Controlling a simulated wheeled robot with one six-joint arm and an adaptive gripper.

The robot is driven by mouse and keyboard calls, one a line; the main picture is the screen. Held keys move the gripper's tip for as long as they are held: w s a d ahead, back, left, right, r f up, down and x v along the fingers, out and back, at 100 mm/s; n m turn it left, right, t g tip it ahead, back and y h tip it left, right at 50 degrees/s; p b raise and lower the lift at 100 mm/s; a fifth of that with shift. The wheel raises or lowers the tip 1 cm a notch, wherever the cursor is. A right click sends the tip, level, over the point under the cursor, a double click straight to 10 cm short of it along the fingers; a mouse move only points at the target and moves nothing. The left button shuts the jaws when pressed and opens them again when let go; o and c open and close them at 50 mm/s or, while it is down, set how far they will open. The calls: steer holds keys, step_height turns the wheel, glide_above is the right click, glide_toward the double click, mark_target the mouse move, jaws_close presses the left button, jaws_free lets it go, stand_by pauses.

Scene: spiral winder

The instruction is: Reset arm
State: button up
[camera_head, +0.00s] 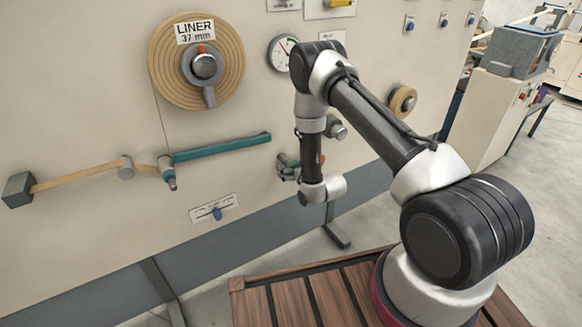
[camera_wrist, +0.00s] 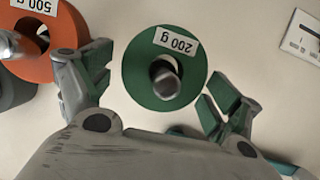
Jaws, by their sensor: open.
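My arm (camera_head: 370,115) reaches up and left from its base and bends down in front of the machine panel. My gripper (camera_head: 286,166) is small and partly hidden by the wrist in the head view. In the wrist view my gripper (camera_wrist: 162,78) is open, its green-padded fingers spread with nothing held. A green disc (camera_wrist: 137,82) labelled 200 g sits on a metal peg, in line with the gap between the fingers. I cannot tell how far the disc is from the fingertips.
An orange disc (camera_wrist: 62,33) labelled 500 g is left of the fingers. The panel carries a LINER roll (camera_head: 170,78), a teal bar (camera_head: 225,147), a gauge (camera_head: 278,53) and a small roll (camera_head: 397,104). Open floor (camera_head: 535,190) shows at right.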

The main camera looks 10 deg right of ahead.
steer(key=v, duration=1)
steer(key=s+d+f+g+h, duration=0.2)
steer(key=s+f+g, duration=0.5)
steer(key=s+f, duration=0.3)
steer(key=s+d+r+g+h, duration=0.1)
steer(key=s+d+g, duration=0.2)
steer(key=s+g, duration=0.1)
steer(key=s+d+r+m, duration=0.1)
steer(key=s+r, duration=0.5)
steer(key=r, duration=1)
steer(key=s+d+r+m+t+h, duration=0.1)
steer(key=s+d+r, duration=0.2)
steer(key=s+r, duration=0.4)
steer(key=s+d+r+m, duration=0.1)
steer(key=s+r, duration=0.6)
steer(key=r, duration=1.9)
steer(key=shift+d+m+t, duration=0.3)
steer(key=shift+d+t, duration=0.1)
steer(key=shift+d, duration=0.45)
steer(key=shift+r, duration=0.1)
steer(key=shift+c, duration=0.2)
